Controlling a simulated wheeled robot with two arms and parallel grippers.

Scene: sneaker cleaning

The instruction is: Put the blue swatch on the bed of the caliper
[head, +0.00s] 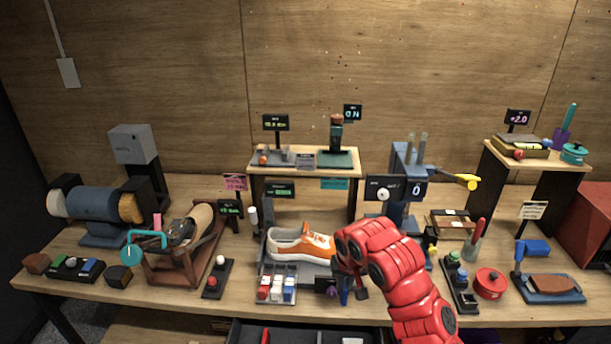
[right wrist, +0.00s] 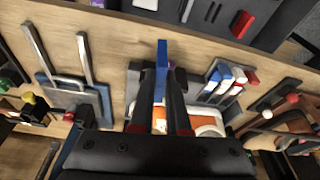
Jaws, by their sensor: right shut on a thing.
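My right gripper (head: 350,293) is shut on the blue swatch (head: 344,298), in front of the sneaker at the table's front. In the right wrist view the swatch (right wrist: 161,63) stands up as a thin blue strip between the fingertips (right wrist: 163,72). It appears to be clear of the table. The raised shelf at the back centre bears a low grey device with a lit readout (head: 275,122) and a dark upright device (head: 336,143) with another readout. I cannot tell for sure which is the caliper. My left gripper is not in view.
The white and orange sneaker (head: 292,243) lies left of my right gripper. A rack of coloured blocks (head: 275,289) stands in front of it. A blue stand with prongs (head: 408,165) rises behind my right arm. A red pot (head: 490,284) stands to the right. An open drawer (head: 300,334) is below.

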